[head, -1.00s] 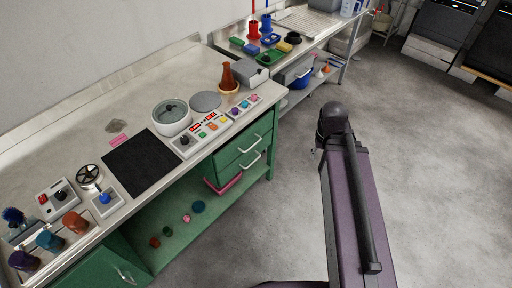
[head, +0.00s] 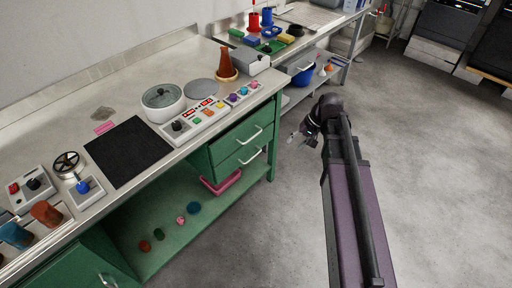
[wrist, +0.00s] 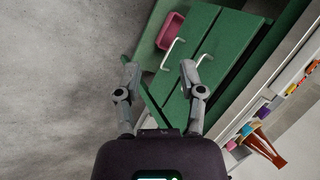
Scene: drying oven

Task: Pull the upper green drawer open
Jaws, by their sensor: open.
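The upper green drawer (head: 229,142) is under the steel counter, with a pale bar handle (head: 250,136). It looks shut. The lower green drawer with its own handle (head: 250,157) is just below it. My gripper (head: 297,137) is to the right of the drawers in the head view, apart from them, partly hidden by my arm. In the wrist view my gripper (wrist: 159,68) is open and empty, its fingers spread toward the drawer fronts. The upper drawer's handle (wrist: 205,61) shows just beyond the right fingertip; the lower handle (wrist: 173,53) lies between the fingers' lines.
A pink tray (head: 224,183) sits below the drawers, near the green lower shelf (head: 172,232) with several small round pieces. The counter (head: 130,84) holds a pot, a button panel (head: 196,119) and a brown flask (head: 227,64). The floor (head: 405,150) at right is clear.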

